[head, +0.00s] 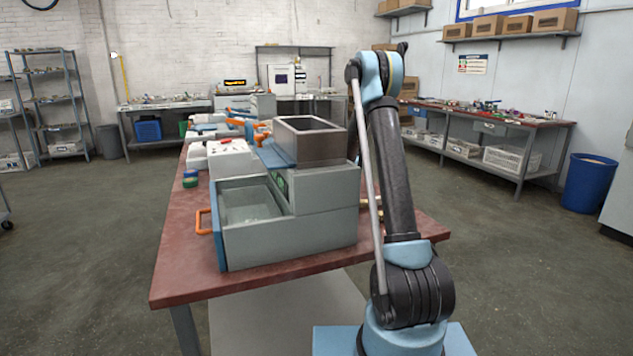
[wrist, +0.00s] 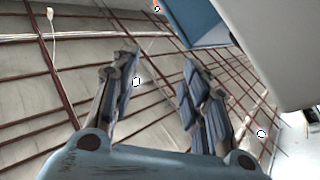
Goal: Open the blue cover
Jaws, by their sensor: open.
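In the head view a grey press machine (head: 320,215) stands on the table. A blue panel (head: 270,155), which may be the blue cover, shows at the left of the dark box on top, mostly hidden. In the wrist view a blue panel (wrist: 195,18) is at the top, joined to a pale grey body; I cannot tell for certain whether it is the cover. My gripper (wrist: 163,82) is open, its two fingers apart with nothing between them, and the blue panel is beyond the fingertips. In the head view the gripper is hidden.
The machine's front tray (head: 247,240) with an orange handle (head: 204,222) stands out on the left. A dark open-topped box (head: 300,148) sits on top. Other machines with orange parts stand behind on the red-brown table (head: 185,285). Its front left corner is clear.

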